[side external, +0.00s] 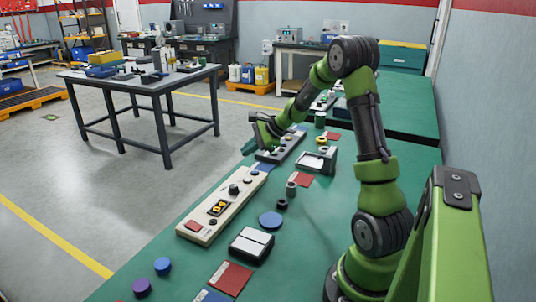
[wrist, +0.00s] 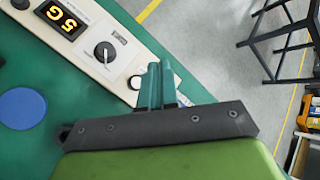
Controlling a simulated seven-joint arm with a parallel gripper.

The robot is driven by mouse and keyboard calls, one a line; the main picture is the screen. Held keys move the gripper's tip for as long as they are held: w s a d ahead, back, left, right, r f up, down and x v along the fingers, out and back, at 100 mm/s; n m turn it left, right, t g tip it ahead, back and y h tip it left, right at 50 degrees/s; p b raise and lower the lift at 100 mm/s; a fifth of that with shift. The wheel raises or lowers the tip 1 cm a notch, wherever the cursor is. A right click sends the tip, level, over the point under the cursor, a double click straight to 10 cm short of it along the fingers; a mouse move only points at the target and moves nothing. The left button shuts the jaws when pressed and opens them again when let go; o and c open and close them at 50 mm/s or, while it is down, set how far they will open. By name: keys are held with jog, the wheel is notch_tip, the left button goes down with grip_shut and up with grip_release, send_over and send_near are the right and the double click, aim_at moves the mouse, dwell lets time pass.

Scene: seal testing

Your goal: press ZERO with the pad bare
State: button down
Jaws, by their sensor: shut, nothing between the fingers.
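A long cream control panel (side external: 222,206) lies along the left side of the green bench. It carries a lit display (side external: 218,208), which also shows in the wrist view (wrist: 62,19), a black knob (wrist: 105,51) and several round buttons. A pale round button (wrist: 136,82) shows just left of my fingers in the wrist view. No ZERO label is readable. My gripper (wrist: 157,85) is shut and empty, with teal fingers near the panel's far end; in the side view it (side external: 249,147) hangs there. I cannot tell which thing is the pad; a black box with a bare white top (side external: 251,242) stands on the bench.
A blue disc (side external: 270,220) lies right of the panel, and a red card (side external: 230,278) lies nearer the front. Small dark cylinders (side external: 282,204) and a white-topped tray (side external: 315,160) stand farther back.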

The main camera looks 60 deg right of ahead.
aim_at(250, 180)
notch_tip(250, 180, down, 7)
jog(key=shift+f, duration=0.2)
jog(key=shift+f, duration=0.1)
dwell(2.1)
jog(key=shift+f, duration=0.3)
jog(key=shift+f, duration=0.35)
dwell(0.6)
jog(key=shift+r, duration=0.8)
jog(key=shift+r, duration=2.5)
